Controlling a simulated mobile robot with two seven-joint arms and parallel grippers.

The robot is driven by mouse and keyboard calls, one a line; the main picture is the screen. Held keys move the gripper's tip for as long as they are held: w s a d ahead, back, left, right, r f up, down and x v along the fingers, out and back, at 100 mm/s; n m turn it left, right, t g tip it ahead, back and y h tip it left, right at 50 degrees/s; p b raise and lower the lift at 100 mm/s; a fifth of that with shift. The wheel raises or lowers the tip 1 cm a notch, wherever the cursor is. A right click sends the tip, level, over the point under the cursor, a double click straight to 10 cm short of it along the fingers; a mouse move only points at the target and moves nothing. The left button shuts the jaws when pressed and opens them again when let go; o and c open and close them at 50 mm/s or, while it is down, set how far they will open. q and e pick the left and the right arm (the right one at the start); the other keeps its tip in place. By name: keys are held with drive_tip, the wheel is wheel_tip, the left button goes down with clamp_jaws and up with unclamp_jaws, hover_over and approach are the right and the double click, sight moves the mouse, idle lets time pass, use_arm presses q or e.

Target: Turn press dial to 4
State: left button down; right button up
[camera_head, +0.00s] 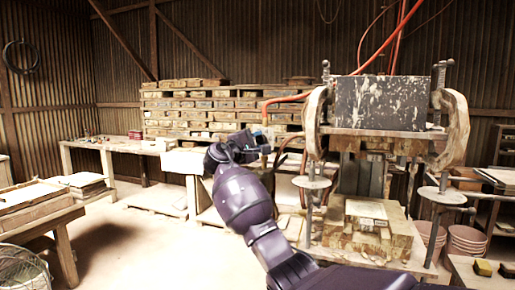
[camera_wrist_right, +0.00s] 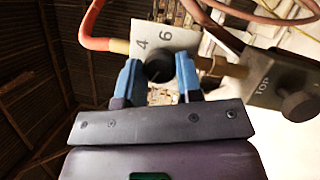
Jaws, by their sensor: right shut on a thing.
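The press dial (camera_wrist_right: 159,69) is a dark round knob on a pale plate (camera_wrist_right: 185,38) marked 4 and 6 in the right wrist view. My right gripper (camera_wrist_right: 158,76) is shut on the knob, with one blue finger on each side. The 4 stands at the upper left of the knob and the 6 above it; I cannot tell where the knob points. In the head view my right gripper (camera_head: 263,140) is at the left side of the press (camera_head: 380,103), and the dial is hidden or too small to make out. My left gripper is not in view.
A second dark knob (camera_wrist_right: 298,106) on a plate marked TOP is to the right of the dial. A red hose (camera_wrist_right: 93,25) joins the dial plate from the left. Stacked boards (camera_head: 190,103) stand behind. The floor (camera_head: 130,240) at left is open.

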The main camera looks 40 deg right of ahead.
drive_tip(key=m+y, duration=0.1)
drive_tip(key=m, duration=0.2)
drive_tip(key=shift+g+b, duration=0.3)
drive_tip(key=shift+b, duration=0.1)
drive_tip(key=m+y, duration=0.1)
drive_tip(key=m, duration=0.1)
drive_tip(key=shift+w+a+r+m, duration=0.1)
drive_tip(key=shift+m, duration=0.2)
drive_tip(key=m+y, duration=0.1)
drive_tip(key=m, duration=0.3)
drive_tip(key=shift+r+m+y, duration=0.2)
drive_tip(key=shift+m+y, duration=0.1)
drive_tip(key=shift+y, duration=0.1)
drive_tip(key=m+t+y, duration=0.1)
drive_tip(key=m, duration=0.2)
drive_tip(key=shift+t, duration=0.3)
drive_tip(key=shift+s+r+m+t+y, duration=0.15)
drive_tip(key=shift+m+t+y, duration=0.4)
drive_tip(key=shift+m, duration=0.75)
drive_tip(key=shift+s, duration=0.1)
drive_tip(key=o, duration=0.9)
